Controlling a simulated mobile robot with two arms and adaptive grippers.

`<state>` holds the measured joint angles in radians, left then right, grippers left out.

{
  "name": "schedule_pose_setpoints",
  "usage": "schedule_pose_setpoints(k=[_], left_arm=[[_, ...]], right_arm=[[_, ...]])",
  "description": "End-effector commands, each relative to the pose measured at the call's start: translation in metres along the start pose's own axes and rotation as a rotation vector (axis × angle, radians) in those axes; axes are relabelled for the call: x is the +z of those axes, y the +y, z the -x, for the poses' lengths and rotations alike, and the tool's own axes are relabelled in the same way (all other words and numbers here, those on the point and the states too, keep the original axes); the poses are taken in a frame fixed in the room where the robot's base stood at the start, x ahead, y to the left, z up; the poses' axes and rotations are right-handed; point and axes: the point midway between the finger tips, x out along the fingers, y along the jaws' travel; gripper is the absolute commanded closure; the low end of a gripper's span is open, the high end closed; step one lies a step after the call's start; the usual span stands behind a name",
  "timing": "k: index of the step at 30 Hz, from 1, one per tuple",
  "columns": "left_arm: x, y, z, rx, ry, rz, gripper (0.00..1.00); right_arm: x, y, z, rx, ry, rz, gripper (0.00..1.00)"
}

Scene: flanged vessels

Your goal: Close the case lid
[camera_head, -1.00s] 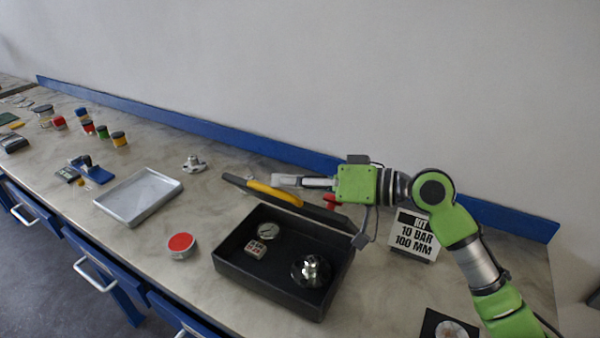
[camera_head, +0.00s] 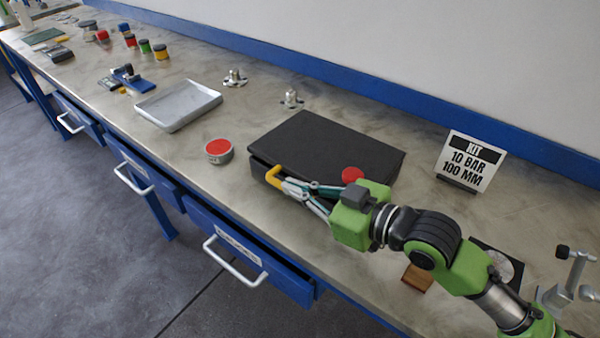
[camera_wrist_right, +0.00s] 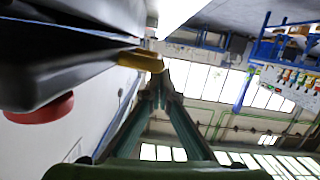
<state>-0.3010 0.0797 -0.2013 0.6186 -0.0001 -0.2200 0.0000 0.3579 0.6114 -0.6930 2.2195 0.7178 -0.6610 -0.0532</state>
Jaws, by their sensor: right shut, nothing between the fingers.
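The black case (camera_head: 262,172) stands on the bench with its black lid (camera_head: 325,142) lying over it, hiding the inside. I cannot tell whether the lid's front edge is fully seated. A yellow handle (camera_head: 273,176) sticks out at the lid's front edge; it also shows in the right wrist view (camera_wrist_right: 142,61). A red round piece (camera_head: 352,174) shows at the front right of the lid. My right gripper (camera_head: 283,182) is shut and empty at the front of the case, close beside the handle; I cannot tell whether they touch. My left gripper is not in view.
A red-topped tin (camera_head: 219,151) stands left of the case, and a grey tray (camera_head: 178,105) lies further left. Two metal fittings (camera_head: 291,99) (camera_head: 235,78) stand behind. A kit sign (camera_head: 470,160) stands right. The bench's front edge is close to the case.

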Motion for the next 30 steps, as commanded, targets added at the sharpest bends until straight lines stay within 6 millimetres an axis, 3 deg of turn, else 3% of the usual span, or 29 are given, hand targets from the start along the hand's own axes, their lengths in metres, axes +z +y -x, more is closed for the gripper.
schedule_pose_setpoints(k=[3,12,25,30], left_arm=[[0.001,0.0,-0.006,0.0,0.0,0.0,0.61],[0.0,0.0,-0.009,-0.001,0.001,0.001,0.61],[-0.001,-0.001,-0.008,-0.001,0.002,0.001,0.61],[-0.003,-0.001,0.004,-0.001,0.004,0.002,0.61]], right_arm=[[0.014,-0.002,-0.003,0.0,-0.002,-0.002,1.0],[0.025,-0.005,-0.006,0.0,-0.004,-0.004,1.0],[0.028,-0.005,-0.006,-0.002,-0.015,-0.009,1.0],[0.016,-0.003,-0.004,-0.001,-0.013,-0.008,1.0]])
